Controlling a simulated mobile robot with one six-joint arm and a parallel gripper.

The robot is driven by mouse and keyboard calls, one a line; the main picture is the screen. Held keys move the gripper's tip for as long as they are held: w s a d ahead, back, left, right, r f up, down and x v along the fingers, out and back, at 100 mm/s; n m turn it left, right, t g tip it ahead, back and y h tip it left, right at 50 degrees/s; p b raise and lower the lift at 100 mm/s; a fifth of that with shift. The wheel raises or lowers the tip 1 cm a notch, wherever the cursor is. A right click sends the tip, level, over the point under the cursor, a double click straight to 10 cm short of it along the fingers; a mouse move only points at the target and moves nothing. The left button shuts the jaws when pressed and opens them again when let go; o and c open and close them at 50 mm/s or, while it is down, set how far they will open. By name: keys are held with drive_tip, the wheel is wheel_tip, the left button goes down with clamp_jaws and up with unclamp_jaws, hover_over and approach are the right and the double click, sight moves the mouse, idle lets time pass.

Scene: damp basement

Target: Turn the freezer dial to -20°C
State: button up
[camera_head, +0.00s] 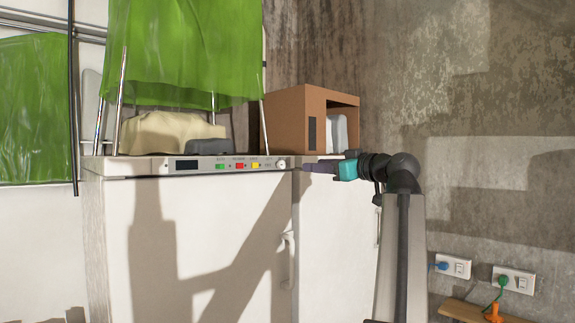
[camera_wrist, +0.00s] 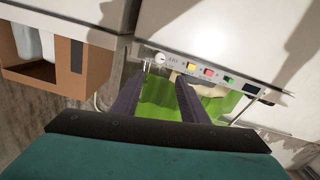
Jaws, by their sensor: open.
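The freezer (camera_head: 200,240) is a white cabinet with a control strip along its top front edge. The dial (camera_head: 281,164) is a small round white knob at the right end of that strip; its setting is too small to read. In the wrist view the dial (camera_wrist: 160,58) shows just beyond the fingertips, near the left one. My gripper (camera_head: 304,168) is just right of the dial, at about its height, pointing left. In the wrist view my gripper (camera_wrist: 164,76) has its two dark fingers apart, with nothing held between them.
Left of the dial are yellow (camera_head: 255,165), red (camera_head: 240,166) and green (camera_head: 220,166) buttons and a dark display (camera_head: 186,165). A cardboard box (camera_head: 285,120) stands on top at the right. Green sheeting (camera_head: 180,50) hangs above. A door handle (camera_head: 288,260) sticks out below.

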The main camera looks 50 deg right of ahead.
sight(283, 165)
drive_tip(key=shift+w, duration=0.2)
drive_tip(key=w+p, duration=0.1)
drive_tip(key=w, duration=0.3)
drive_tip(key=w+p, duration=0.2)
drive_tip(key=w, duration=0.2)
drive_tip(key=w+d+p, duration=0.1)
drive_tip(key=w, duration=0.3)
drive_tip(key=shift+d+r, duration=0.1)
drive_tip(key=shift+w+p, duration=0.4)
drive_tip(key=shift+w, duration=0.35)
clamp_jaws()
